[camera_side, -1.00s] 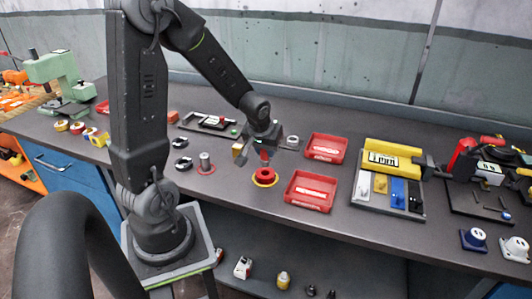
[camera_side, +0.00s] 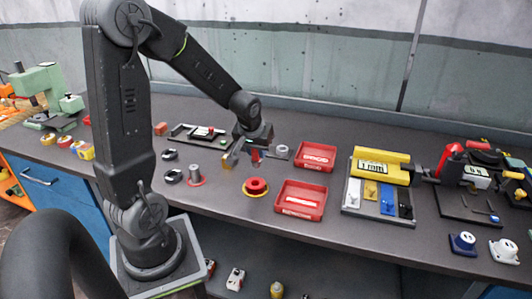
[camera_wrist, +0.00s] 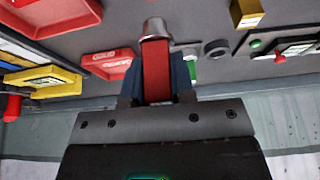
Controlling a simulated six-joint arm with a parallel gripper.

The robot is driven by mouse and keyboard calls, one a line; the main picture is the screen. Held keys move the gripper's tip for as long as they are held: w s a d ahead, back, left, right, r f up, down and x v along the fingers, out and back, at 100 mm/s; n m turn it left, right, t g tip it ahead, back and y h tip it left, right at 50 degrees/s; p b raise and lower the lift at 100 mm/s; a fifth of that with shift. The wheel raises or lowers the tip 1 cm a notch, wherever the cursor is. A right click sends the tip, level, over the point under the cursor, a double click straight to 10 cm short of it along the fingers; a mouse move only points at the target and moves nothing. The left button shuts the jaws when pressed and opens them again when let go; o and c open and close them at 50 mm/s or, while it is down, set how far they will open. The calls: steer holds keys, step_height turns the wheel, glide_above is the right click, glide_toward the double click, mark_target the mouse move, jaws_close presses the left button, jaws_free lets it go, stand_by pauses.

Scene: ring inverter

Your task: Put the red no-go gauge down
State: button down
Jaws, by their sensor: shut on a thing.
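The red no-go gauge (camera_wrist: 156,72) is in my gripper (camera_wrist: 157,92). In the wrist view it is a red handle with a silver metal end (camera_wrist: 154,29) pointing away from the jaws. The jaws are shut on the handle. In the side view my gripper (camera_side: 255,149) hangs over the middle of the bench, and a small red part of the gauge (camera_side: 256,157) shows below it. It appears to be clear of the bench, behind a red ring on a yellow base (camera_side: 256,187). The gauge's lower end is too small to make out there.
Two red trays stand to the right, a rear one (camera_side: 315,156) and a front one (camera_side: 300,200). A metal post on a red base (camera_side: 195,175) stands left. A brass block (camera_side: 228,160) and a grey ring (camera_side: 281,151) flank the gripper. A yellow fixture (camera_side: 382,164) stands farther right.

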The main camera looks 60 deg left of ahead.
steer(key=w+a+r, duration=0.3)
steer(key=w+a, duration=0.9)
steer(key=w, duration=0.3)
steer(key=f, duration=0.9)
steer(key=shift+w+f, duration=0.2)
steer(key=shift+f, duration=0.2)
steer(key=shift+f, duration=0.15)
steer(key=c, duration=1)
jaws_free()
steer(key=shift+o, duration=0.2)
